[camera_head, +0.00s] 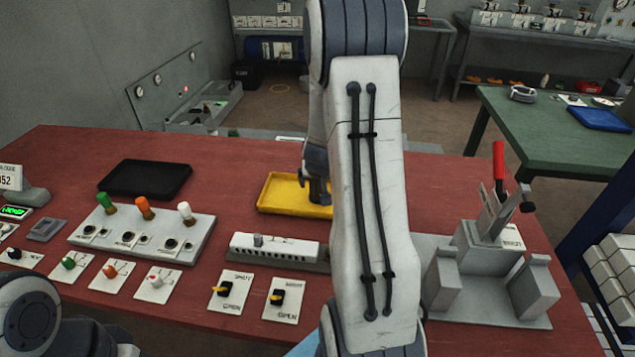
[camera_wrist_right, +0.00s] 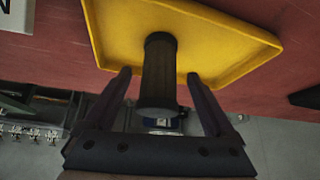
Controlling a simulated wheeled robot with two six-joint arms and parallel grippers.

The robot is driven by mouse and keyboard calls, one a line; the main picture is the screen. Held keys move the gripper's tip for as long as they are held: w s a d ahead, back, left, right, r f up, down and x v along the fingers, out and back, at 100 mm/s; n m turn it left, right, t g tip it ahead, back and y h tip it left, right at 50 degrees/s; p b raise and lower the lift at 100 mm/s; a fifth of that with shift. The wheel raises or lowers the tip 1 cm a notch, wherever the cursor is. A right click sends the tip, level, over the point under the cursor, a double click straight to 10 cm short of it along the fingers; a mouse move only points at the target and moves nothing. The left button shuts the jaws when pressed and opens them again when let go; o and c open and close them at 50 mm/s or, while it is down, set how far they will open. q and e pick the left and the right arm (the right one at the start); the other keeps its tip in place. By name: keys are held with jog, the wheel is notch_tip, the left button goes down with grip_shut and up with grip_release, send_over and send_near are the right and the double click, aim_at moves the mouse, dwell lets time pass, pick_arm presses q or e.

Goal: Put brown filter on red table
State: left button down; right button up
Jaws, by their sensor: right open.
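The brown filter (camera_wrist_right: 158,75) is a dark cylinder standing on the yellow tray (camera_wrist_right: 105,30) in the right wrist view. In the head view the tray (camera_head: 285,190) lies on the red table (camera_head: 225,165), and the filter (camera_head: 320,192) is a small dark shape near its right part, partly hidden by my right arm. My right gripper (camera_wrist_right: 158,76) is open, with one finger on each side of the filter and a visible gap on both sides. My left gripper is not in view; only part of my left arm shows at the lower left.
On the red table are a black tray (camera_head: 145,179), a panel with coloured knobs (camera_head: 145,235), switch plates (camera_head: 230,290) and a grey clamp fixture with a red handle (camera_head: 490,270). A green table (camera_head: 560,135) stands at the right. Bare red surface shows between black and yellow trays.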

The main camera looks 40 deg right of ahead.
jog(key=p+v, duration=0.3)
jog(key=v, duration=0.4)
jog(key=a+r+n+y, duration=0.2)
jog(key=a+n, duration=0.1)
jog(key=a, duration=0.9)
jog(key=a+r+n+y, duration=0.2)
jog(key=a+n+y, duration=0.1)
jog(key=a, duration=0.8)
jog(key=s+a+r+n+g+y, duration=0.1)
jog(key=s+a+r+n+g, duration=0.2)
jog(key=s+a, duration=0.6)
jog(key=s+a+n+g, duration=0.1)
jog(key=s+a+n, duration=0.1)
jog(key=s, duration=0.4)
jog(key=s+a+n+g+h, duration=0.1)
jog(key=s+a+n, duration=0.2)
jog(key=s, duration=0.3)
jog(key=shift+s+r+n, duration=0.25)
jog(key=shift+r+n, duration=0.15)
jog(key=shift+n, duration=0.1)
jog(key=shift+a, duration=0.1)
